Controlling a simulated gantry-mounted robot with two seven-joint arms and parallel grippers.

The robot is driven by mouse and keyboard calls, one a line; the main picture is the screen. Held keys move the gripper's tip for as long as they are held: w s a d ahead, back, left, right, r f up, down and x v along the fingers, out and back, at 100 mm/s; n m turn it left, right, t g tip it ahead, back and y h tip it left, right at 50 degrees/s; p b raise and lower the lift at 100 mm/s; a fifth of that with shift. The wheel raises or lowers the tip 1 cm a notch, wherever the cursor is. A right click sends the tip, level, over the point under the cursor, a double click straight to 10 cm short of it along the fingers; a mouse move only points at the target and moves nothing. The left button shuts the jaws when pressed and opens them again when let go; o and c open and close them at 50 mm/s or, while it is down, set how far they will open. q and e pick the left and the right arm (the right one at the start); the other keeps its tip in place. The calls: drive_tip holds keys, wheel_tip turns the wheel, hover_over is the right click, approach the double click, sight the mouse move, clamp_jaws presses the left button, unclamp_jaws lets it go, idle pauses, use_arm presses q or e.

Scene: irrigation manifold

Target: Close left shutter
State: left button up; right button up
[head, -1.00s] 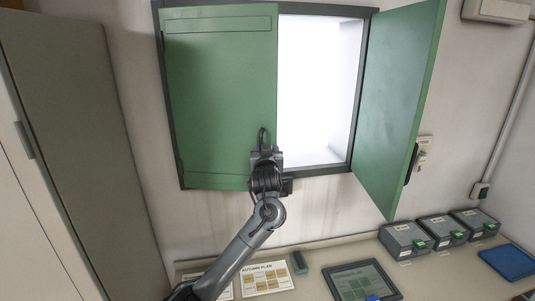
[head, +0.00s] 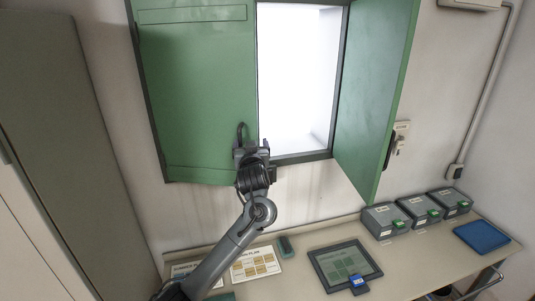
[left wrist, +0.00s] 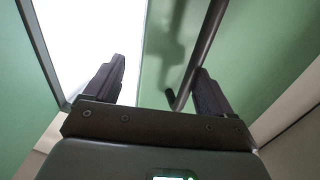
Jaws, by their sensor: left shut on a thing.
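The left shutter (head: 200,100) is a green panel across the left half of the wall opening. It lies close to the frame, with its lower free corner seeming to stand slightly out. Its dark bar handle (left wrist: 200,55) shows in the left wrist view, passing between the fingers nearer the right one. My left gripper (head: 252,150) is at the shutter's lower free edge, shut on the handle; in the left wrist view the fingers (left wrist: 155,88) stand on either side of it. The contact itself is partly hidden. My right gripper is out of view.
The right shutter (head: 375,95) stands wide open beside the bright opening (head: 295,80). Below is a bench (head: 300,262) with a tablet (head: 343,265), several grey boxes (head: 385,220), a blue tray (head: 482,236) and printed cards (head: 256,264). A tall cabinet (head: 70,150) stands at the left.

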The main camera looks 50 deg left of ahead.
use_arm(q)
drive_tip(key=o, duration=0.3)
drive_tip(key=d, duration=0.1)
drive_tip(key=d+p, duration=0.1)
drive_tip(key=shift+w+d+r+m+t, duration=0.2)
drive_tip(key=shift+w+d+m+t, duration=0.05)
drive_tip(key=shift+d+m+t, duration=0.05)
drive_tip(key=shift+s+d+p, duration=0.2)
drive_tip(key=shift+d+p, duration=0.3)
drive_tip(key=shift+s+d+p, duration=0.15)
drive_tip(key=shift+d+p, duration=0.3)
drive_tip(key=shift+d, duration=0.3)
drive_tip(key=shift+c, duration=1.1)
drive_tip(key=shift+w+d+p, duration=0.25)
drive_tip(key=shift+d+p, duration=0.45)
drive_tip(key=shift+d, duration=0.5)
drive_tip(key=c, duration=0.4)
drive_tip(key=p+v, duration=0.2)
drive_tip(key=shift+d+f+p, duration=0.15)
drive_tip(key=shift+d+p, duration=0.15)
drive_tip(key=shift+d, duration=0.15)
